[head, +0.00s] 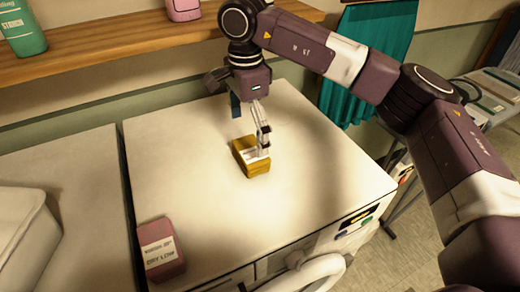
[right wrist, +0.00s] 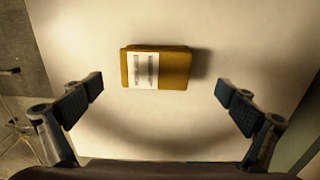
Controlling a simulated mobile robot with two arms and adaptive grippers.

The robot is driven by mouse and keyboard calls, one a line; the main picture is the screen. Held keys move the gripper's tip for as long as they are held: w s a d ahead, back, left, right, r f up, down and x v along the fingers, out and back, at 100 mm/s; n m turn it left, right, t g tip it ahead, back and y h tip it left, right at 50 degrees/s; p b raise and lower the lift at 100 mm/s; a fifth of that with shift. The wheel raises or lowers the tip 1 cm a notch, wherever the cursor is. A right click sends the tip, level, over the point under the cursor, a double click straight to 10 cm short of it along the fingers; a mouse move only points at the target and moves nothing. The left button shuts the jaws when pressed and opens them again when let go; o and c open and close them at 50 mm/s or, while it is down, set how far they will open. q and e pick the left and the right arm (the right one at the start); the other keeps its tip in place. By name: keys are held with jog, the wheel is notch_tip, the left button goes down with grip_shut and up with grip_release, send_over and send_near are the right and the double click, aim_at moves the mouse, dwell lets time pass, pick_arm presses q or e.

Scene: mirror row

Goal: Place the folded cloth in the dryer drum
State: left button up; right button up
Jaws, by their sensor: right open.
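A mustard folded cloth (head: 244,162) with a white label band lies on the white machine top. It also shows in the right wrist view (right wrist: 174,68), ahead of the fingers. My right gripper (head: 250,126) is above and close to this cloth, pointing down. Its two fingers (right wrist: 160,92) are spread wide with nothing between them. The white machine's front has a round door rim (head: 318,272) at the bottom edge of the head view. The drum's inside is hidden. My left gripper is not in view.
A pink block (head: 162,252) with a label reading "DRY LOW" lies at the top's front left. A white basin-like container (head: 22,225) is at far left. A wooden shelf (head: 110,45) holds a green box (head: 22,30). The top around the cloth is clear.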

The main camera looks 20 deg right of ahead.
aim_at(250, 149)
jog(key=shift+s+a+f+p, duration=0.15)
jog(key=shift+a+f+p, duration=0.1)
jog(key=shift+f+p, duration=0.5)
jog(key=shift+s+d+f+p, duration=0.1)
jog(key=shift+d+f+p, duration=0.1)
jog(key=shift+f+p, duration=0.4)
jog(key=f, duration=0.3)
jog(key=shift+d+p, duration=0.3)
jog(key=shift+d, duration=0.05)
jog(key=shift+f, duration=0.1)
jog(key=shift+a, duration=0.2)
jog(key=shift+c, duration=0.4)
jog(key=c, duration=1.3)
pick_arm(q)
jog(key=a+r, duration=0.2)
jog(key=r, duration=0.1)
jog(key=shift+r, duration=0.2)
